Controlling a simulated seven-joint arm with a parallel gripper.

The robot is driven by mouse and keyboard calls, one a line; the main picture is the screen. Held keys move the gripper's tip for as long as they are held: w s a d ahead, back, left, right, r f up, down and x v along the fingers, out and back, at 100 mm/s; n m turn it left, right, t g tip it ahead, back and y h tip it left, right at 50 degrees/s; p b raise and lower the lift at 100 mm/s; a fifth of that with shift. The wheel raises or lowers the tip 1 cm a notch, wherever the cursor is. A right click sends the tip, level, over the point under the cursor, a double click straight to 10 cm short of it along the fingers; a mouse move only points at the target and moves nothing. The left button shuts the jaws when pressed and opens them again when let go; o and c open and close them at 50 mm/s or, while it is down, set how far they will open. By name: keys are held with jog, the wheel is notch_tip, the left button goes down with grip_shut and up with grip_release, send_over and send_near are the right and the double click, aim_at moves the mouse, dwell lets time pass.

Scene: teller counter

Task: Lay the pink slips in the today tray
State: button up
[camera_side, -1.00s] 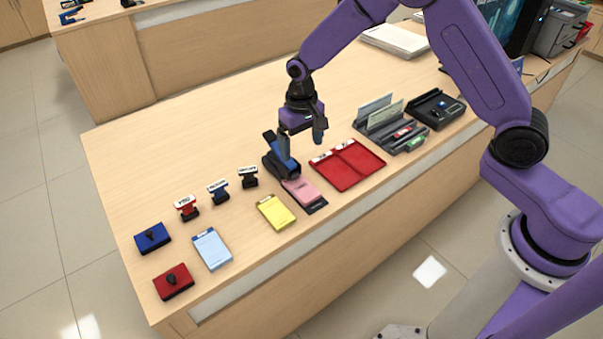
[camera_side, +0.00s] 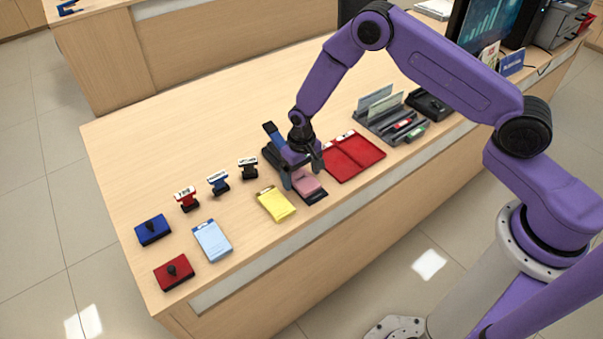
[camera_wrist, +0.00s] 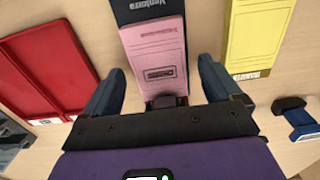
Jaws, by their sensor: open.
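The pink slips (camera_side: 310,186) lie as a pad on a black holder (camera_side: 317,199) near the counter's front edge. They also show in the wrist view (camera_wrist: 155,48), with the lettered black holder (camera_wrist: 148,10) past their end. My gripper (camera_side: 302,174) is open and low over the pad. In the wrist view my gripper's fingers (camera_wrist: 160,72) stand on either side of the pad's near end, apart from it. The red tray (camera_side: 362,153) has two compartments and lies to the right; in the wrist view it is at left (camera_wrist: 52,62). Its labels are not readable.
A yellow pad (camera_side: 275,204) lies close at left, also in the wrist view (camera_wrist: 255,35). A blue-handled black device (camera_side: 272,135) stands just behind my gripper. Several stamps, a light blue pad (camera_side: 212,241) and a grey organizer (camera_side: 385,122) are around.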

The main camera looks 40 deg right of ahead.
aim_at(310, 186)
jog(key=c, duration=1.2)
jog(key=shift+s, duration=1.8)
jog(key=o, duration=1.2)
